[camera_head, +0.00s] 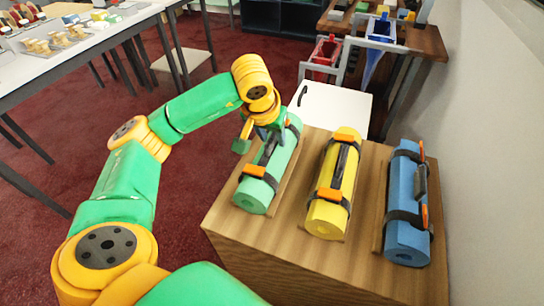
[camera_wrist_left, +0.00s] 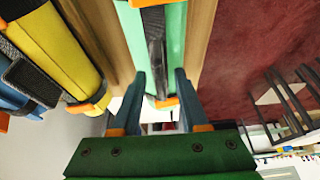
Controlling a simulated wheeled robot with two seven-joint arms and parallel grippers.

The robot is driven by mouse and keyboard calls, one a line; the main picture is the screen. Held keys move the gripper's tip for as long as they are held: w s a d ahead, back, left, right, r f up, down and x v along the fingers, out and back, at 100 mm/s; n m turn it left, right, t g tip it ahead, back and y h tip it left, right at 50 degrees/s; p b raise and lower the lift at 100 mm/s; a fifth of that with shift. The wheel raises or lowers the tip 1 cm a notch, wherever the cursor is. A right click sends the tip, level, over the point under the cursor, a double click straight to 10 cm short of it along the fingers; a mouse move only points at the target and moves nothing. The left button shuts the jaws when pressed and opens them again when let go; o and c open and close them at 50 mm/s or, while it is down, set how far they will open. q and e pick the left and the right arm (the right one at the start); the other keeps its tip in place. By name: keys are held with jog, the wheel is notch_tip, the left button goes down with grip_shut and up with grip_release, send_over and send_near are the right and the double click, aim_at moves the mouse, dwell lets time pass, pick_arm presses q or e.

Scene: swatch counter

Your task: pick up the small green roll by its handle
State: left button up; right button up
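The green roll (camera_head: 258,187) lies on a wooden cabinet top, leftmost of three rolls, with dark straps, orange clips and a dark handle (camera_head: 268,151) along its upper side. My left gripper (camera_head: 262,137) is over the far half of this roll and hides part of it. In the left wrist view the gripper (camera_wrist_left: 160,78) is open, its two blue-grey fingers apart. The handle (camera_wrist_left: 155,40) runs between the fingertips in that picture; no finger is seen closed on it. I cannot tell how deep the fingers reach. My right gripper is not in view.
A yellow roll (camera_head: 328,215) and a blue roll (camera_head: 405,238) lie to the right on the same cabinet (camera_head: 290,252). A grey wall is at the right. A white table (camera_head: 95,38) with small items is at the far left.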

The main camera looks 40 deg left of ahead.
pick_arm(q)
grip_shut()
dwell(1.2)
